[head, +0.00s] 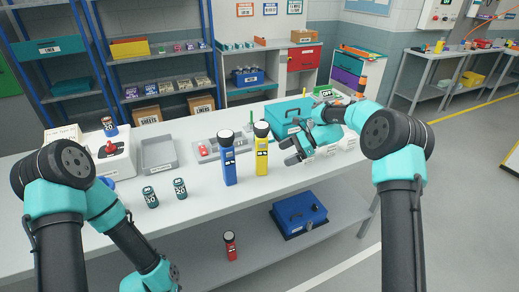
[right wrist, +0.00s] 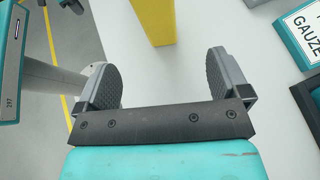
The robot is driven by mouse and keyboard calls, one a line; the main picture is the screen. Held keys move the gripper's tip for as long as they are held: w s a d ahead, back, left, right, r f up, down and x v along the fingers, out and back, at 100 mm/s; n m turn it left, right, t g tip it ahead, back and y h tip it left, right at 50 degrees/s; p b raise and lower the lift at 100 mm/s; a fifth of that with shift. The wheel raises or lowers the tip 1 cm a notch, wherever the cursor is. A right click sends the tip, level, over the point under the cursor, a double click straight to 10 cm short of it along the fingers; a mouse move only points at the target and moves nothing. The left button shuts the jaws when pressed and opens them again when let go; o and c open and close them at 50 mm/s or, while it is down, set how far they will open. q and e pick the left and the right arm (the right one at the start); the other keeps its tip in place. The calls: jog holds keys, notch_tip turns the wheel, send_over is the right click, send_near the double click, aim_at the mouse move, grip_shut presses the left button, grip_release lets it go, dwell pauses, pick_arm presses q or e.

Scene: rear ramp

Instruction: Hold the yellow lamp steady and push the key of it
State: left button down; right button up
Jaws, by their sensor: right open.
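The yellow lamp (head: 262,155) stands upright on the white table, with a dark band and a white-topped black head. In the right wrist view the yellow lamp (right wrist: 153,18) shows at the top edge, beyond the gap between the fingers. My right gripper (head: 289,150) is just right of the yellow lamp, open and empty, with its fingers towards it. The right wrist view shows both pads of this gripper (right wrist: 163,82) wide apart. The lamp's key cannot be made out clearly. My left arm reaches down to the bottom edge, and its gripper is out of view.
A similar blue lamp (head: 228,165) stands close left of the yellow one. Two dark cans (head: 180,188) stand farther left. A grey tray (head: 158,153) and a teal case (head: 285,112) lie behind. A blue box (head: 300,215) and a red lamp (head: 230,246) are on the lower shelf.

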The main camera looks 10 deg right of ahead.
aim_at(264, 164)
jog(key=shift+x, duration=4.95)
jog(key=shift+c, duration=0.2)
jog(key=c, duration=1.1)
